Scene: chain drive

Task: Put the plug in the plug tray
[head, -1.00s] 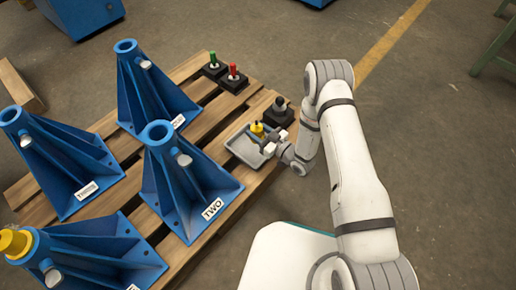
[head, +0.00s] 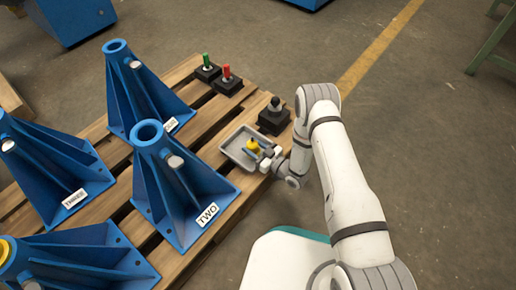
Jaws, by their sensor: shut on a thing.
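The small yellow plug (head: 253,144) is between the fingers of my gripper (head: 256,151), which is shut on it. The plug appears over the middle of the grey plug tray (head: 226,146), inside its rim as seen from here. I cannot tell whether it touches the tray floor. The tray is a shallow rectangular pan on the wooden pallet, right of the blue stand labelled TWO. The fingers hide the lower part of the plug.
Blue stands (head: 180,200) fill the pallet's left side; one at the lower left carries a yellow piece (head: 5,250). Black-based pieces with a dark knob (head: 275,115), a red top (head: 227,76) and a green top (head: 207,66) stand behind the tray.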

